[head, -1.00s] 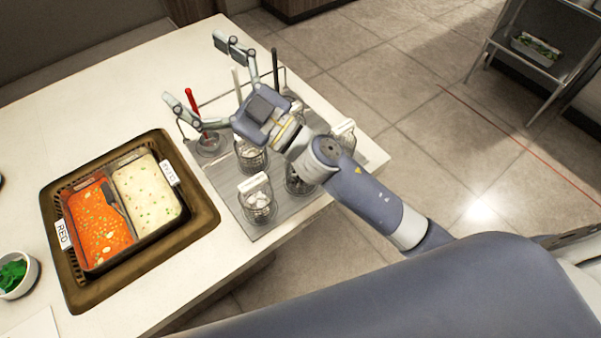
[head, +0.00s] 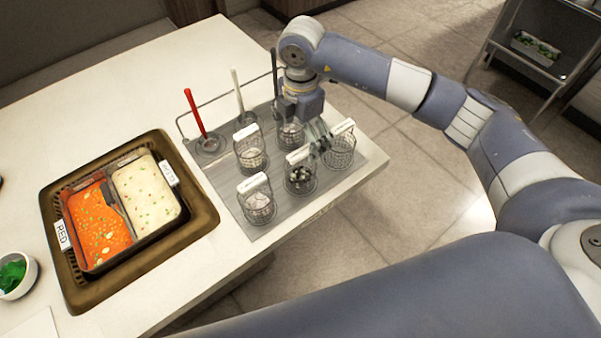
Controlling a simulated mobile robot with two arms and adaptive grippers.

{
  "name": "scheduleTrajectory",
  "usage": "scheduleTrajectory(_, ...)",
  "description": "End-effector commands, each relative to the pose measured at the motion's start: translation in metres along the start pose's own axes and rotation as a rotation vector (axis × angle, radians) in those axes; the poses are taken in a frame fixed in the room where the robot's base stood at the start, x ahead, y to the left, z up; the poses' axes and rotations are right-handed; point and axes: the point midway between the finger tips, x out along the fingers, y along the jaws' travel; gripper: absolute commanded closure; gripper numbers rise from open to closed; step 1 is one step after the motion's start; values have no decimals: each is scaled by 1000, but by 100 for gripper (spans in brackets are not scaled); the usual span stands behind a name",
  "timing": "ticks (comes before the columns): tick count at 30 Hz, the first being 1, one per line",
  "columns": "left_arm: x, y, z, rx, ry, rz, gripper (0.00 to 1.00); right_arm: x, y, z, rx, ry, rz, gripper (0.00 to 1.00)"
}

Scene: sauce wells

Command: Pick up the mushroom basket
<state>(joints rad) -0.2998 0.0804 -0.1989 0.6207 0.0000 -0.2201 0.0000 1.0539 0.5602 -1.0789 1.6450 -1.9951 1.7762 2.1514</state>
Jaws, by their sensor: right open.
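Several small wire baskets with white label handles stand on a grey tray (head: 222,187). The label words are too small to read, so I cannot say for certain which one is the mushroom basket. The front middle basket (head: 300,181) holds dark and white pieces. The front left basket (head: 258,207) holds pale pieces. My right gripper (head: 320,141) is open, pointing down among the baskets, its fingers beside the right basket (head: 341,154) and just behind the front middle one. It partly covers the back basket (head: 290,136). I cannot tell whether it touches any. My left gripper is not in view.
Another basket (head: 250,158) stands at the tray's left. A red-handled ladle (head: 195,112) and a white-handled one (head: 237,92) stand behind. Left of the tray, a brown-rimmed well (head: 202,213) holds red and white sauces. The counter's front edge is close to the tray.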

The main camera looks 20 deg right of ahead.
Motion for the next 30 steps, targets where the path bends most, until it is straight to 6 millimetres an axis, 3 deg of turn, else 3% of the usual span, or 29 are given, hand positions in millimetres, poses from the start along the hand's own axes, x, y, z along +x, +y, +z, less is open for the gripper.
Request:
scheduleTrajectory(9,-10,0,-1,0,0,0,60,45,-2,1,4,-7,-8,8)
scheduleTrajectory(16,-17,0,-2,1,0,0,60,62,-4,0,3,-5,-8,8)
scheduleTrajectory(24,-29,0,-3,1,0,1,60,100,-6,-2,3,-5,-6,8)
scheduleTrajectory(30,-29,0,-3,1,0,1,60,106,-5,-2,2,-4,-3,8)
